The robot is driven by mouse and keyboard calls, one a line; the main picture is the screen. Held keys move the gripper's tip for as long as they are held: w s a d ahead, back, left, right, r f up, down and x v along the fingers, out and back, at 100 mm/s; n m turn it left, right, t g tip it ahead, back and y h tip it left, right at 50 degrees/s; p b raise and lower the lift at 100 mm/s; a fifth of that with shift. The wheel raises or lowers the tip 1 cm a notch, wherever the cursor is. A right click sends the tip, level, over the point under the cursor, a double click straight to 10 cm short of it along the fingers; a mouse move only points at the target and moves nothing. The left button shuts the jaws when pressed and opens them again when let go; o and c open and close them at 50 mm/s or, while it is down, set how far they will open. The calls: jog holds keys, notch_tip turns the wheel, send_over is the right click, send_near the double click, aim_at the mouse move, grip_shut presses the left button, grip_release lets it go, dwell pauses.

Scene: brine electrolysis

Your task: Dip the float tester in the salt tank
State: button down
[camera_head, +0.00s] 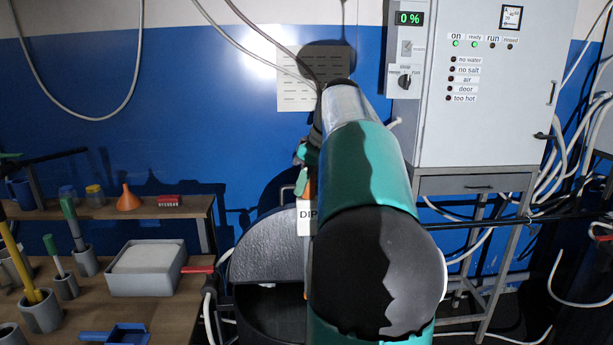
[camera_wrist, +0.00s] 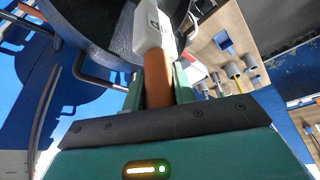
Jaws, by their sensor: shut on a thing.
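The float tester has an orange-brown handle (camera_wrist: 158,88) and a white upper part in the wrist view. My gripper (camera_wrist: 160,75) is shut on that handle, a green finger on each side. In the head view, a white piece lettered "DIP" (camera_head: 306,217) shows beside my arm, which hides most of my gripper and the tester. The dark, round salt tank (camera_head: 265,300) stands below, its grey half lid (camera_head: 265,245) raised. Its rim also shows in the wrist view (camera_wrist: 75,25). The tester's lower end is hidden, so I cannot tell whether it touches anything inside the tank.
A wooden bench (camera_head: 165,310) at the left holds a grey tray (camera_head: 147,270) with white contents, several grey cups with rods, and a blue scoop (camera_head: 117,334). A shelf carries an orange funnel (camera_head: 129,198). A control cabinet (camera_head: 490,110) reading 0 % stands right. Hoses hang beside it.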

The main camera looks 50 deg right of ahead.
aim_at(306, 279)
jog(key=shift+f, duration=13.85)
jog(key=shift+d+r, duration=0.1)
jog(key=shift+r, duration=0.05)
